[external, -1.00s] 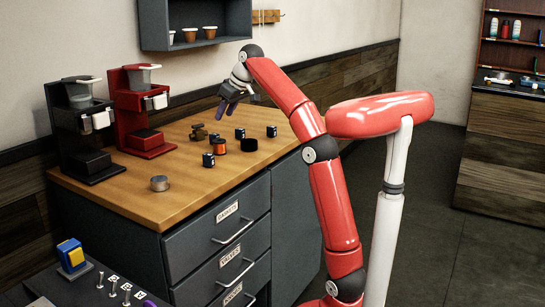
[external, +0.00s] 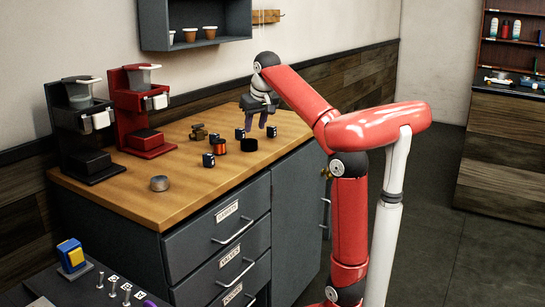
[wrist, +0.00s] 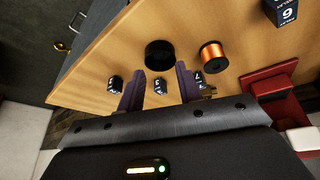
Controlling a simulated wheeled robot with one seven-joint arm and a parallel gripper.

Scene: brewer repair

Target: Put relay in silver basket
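Several small dark cubes with white markings lie on the wooden counter; one of them may be the relay, but I cannot read which. In the external view, cubes (external: 240,133) and (external: 271,131) stand near my gripper (external: 258,130), which hangs fingers down over the back right of the counter. In the wrist view my gripper (wrist: 160,88) is open, and a cube (wrist: 160,87) shows between its fingers; whether they touch it I cannot tell. The silver basket, a small round metal cup (external: 159,184), sits empty-handed of any gripper near the counter's front left.
A black ring-like cylinder (external: 250,145), a copper coil (external: 219,146), a brass part (external: 199,132) and further cubes (external: 208,160) share the counter. A red brewer (external: 145,140) and a black brewer (external: 85,165) stand at the left. The counter around the cup is clear.

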